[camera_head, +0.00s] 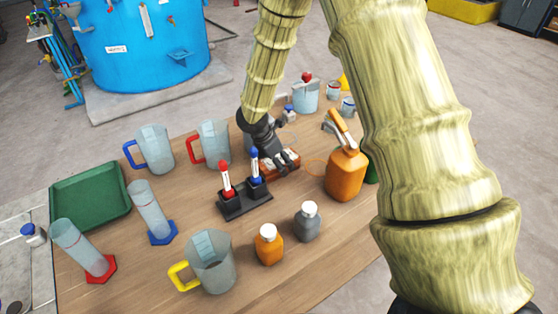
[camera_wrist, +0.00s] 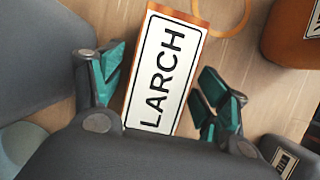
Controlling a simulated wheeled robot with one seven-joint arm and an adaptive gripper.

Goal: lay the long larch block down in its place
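The larch block (camera_wrist: 166,70) is a long reddish-brown block with a white label reading LARCH. In the head view the larch block (camera_head: 279,172) lies low at the table, partly hidden by my gripper. My gripper (camera_head: 288,161) is over it, behind the pen stand. In the wrist view my gripper (camera_wrist: 160,92) has its two teal-padded fingers apart, one on each side of the block. No marked place for the block is distinguishable.
A black stand (camera_head: 245,201) with red and blue pens is just in front of the gripper. An orange bottle (camera_head: 345,174) and a thin orange ring (camera_head: 315,160) are to the right. Jugs, cylinders, small bottles and a green tray (camera_head: 90,198) crowd the wooden table (camera_head: 190,185).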

